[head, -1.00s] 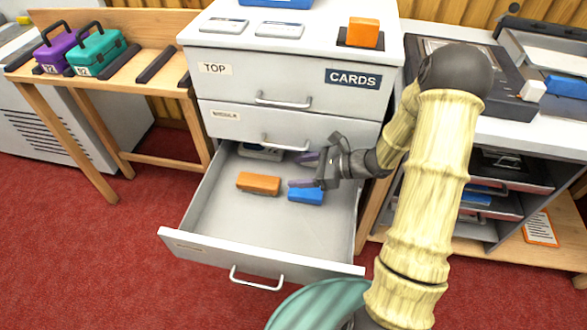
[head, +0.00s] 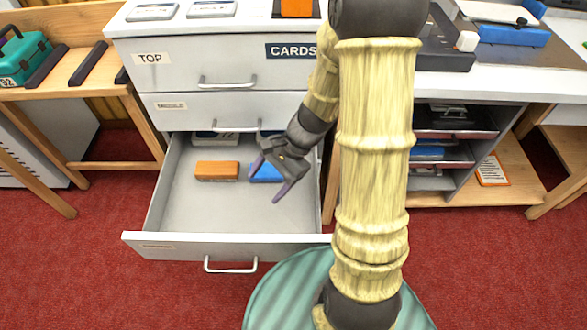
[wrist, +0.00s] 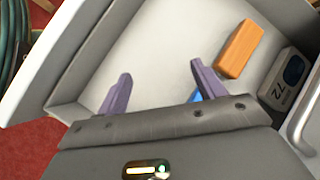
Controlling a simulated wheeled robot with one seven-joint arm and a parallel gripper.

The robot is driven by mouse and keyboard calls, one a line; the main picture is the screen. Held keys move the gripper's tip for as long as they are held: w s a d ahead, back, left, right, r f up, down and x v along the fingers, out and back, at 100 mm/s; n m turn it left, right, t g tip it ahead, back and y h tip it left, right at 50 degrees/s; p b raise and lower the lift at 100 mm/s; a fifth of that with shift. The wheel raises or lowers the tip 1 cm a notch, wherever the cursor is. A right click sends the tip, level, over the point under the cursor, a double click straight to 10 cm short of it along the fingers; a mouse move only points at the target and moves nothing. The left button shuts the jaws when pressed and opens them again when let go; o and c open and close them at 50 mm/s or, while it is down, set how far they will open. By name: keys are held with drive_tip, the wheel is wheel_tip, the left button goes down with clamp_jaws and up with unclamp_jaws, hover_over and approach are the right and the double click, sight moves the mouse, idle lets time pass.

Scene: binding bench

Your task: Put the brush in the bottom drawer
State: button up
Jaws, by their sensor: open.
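The bottom drawer (head: 185,243) is pulled far out. Inside lie an orange block-shaped item (head: 217,171), a blue one (head: 266,175) and, at the back, a grey case (head: 215,138), marked 72 in the wrist view (wrist: 270,92). I cannot tell whether any of these is the brush. My gripper (head: 270,181) is open and empty over the right part of the drawer, its purple fingers apart. One finger partly hides the blue item. In the wrist view the fingers (wrist: 160,80) point over bare drawer floor, with the orange item beyond them.
The drawers marked TOP (head: 225,75) and MIDDLE (head: 215,110) are shut above. Another orange block (head: 297,8) stands on the cabinet top. A shelf unit (head: 470,140) stands to the right, a wooden bench (head: 105,90) to the left. The drawer's front half is clear.

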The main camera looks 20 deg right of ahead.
drive_tip(key=s+d+r+n+t+h, duration=0.3)
drive_tip(key=s+d+r+n+h, duration=0.1)
drive_tip(key=n, duration=0.8)
wheel_tip(320, 180, up, 2)
drive_tip(key=d+h, duration=0.1)
drive_tip(key=h, duration=0.2)
drive_tip(key=shift+d+r+t, duration=0.2)
drive_tip(key=shift+d+t, duration=0.05)
drive_tip(key=shift+t, duration=0.05)
drive_tip(key=shift+c, duration=0.4)
